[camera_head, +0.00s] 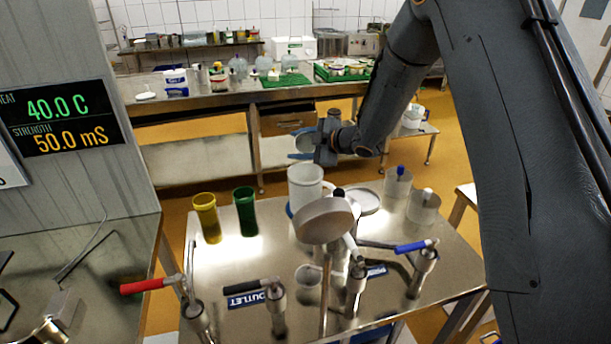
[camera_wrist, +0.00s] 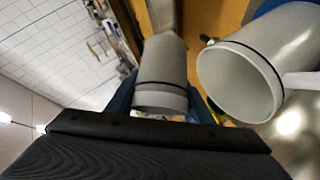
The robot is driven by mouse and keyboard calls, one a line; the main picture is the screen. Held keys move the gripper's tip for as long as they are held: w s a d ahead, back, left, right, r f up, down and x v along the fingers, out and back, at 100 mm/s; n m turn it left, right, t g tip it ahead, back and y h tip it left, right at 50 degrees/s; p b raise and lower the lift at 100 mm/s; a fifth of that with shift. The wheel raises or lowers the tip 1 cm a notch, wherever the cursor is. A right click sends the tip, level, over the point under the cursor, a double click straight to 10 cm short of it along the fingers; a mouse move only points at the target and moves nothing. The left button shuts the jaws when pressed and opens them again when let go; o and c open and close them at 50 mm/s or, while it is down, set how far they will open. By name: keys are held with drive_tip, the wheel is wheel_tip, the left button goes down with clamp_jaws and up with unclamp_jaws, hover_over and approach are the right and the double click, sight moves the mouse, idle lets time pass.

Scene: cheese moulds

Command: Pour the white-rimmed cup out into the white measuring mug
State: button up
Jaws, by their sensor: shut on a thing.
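My gripper (camera_head: 303,147) is shut on the white-rimmed cup (camera_head: 305,142), which looks tipped on its side above the far edge of the steel table. In the wrist view the cup (camera_wrist: 163,70) is a grey cylinder with a dark band, between my blue fingertips (camera_wrist: 162,100). The white measuring mug (camera_head: 305,183) stands on the table, just below the held cup in the head view. In the wrist view the mug (camera_wrist: 240,75) is to the right of the cup, open mouth showing, apart from it. The cup's contents cannot be seen, and no stream shows.
A yellow cup (camera_head: 207,220) and a green cup (camera_head: 245,212) stand left of the mug. A round metal disc on a post (camera_head: 324,220) is in front of it. Valves with red (camera_head: 145,286), black and blue (camera_head: 411,246) handles line the near side. Clear containers (camera_head: 424,207) stand right.

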drive_tip(key=shift+f+n+t+y+b, duration=0.3)
drive_tip(key=shift+t+b, duration=0.1)
drive_tip(key=shift+b, duration=0.95)
drive_tip(key=shift+s+r+n+t+y+b, duration=0.25)
drive_tip(key=shift+r+n+t+y+b, duration=0.45)
drive_tip(key=shift+b, duration=1.8)
drive_tip(key=shift+s+r+n+t+b, duration=0.2)
drive_tip(key=shift+n+t+b, duration=0.25)
drive_tip(key=shift+b, duration=0.5)
drive_tip(key=shift+s+r+n+t+b, duration=0.15)
drive_tip(key=shift+n+t+b, duration=0.25)
drive_tip(key=shift+b, duration=0.5)
drive_tip(key=shift+s+r+n+t+y+b, duration=0.2)
drive_tip(key=shift+r+n+y+b, duration=0.2)
drive_tip(key=shift+r+b, duration=0.5)
drive_tip(key=shift+s+r+n+t+y+b, duration=0.1)
drive_tip(key=shift+r+n+t+y+b, duration=0.3)
drive_tip(key=shift+b, duration=0.75)
drive_tip(key=shift+s+r+n+t+y+b, duration=0.1)
drive_tip(key=shift+r+n+y+b, duration=0.3)
drive_tip(key=shift+r+b, duration=0.55)
drive_tip(key=shift+s+r+n+t+y+b, duration=0.15)
drive_tip(key=shift+r+n+y+b, duration=0.25)
drive_tip(key=shift+b, duration=0.7)
drive_tip(key=shift+s+r+n+y+b, duration=0.25)
drive_tip(key=shift+r+n+b, duration=0.3)
drive_tip(key=shift+b, duration=0.55)
drive_tip(key=shift+s+r+n+t+y+b, duration=0.15)
drive_tip(key=shift+r+n+y+b, duration=0.25)
drive_tip(key=shift+b, duration=0.7)
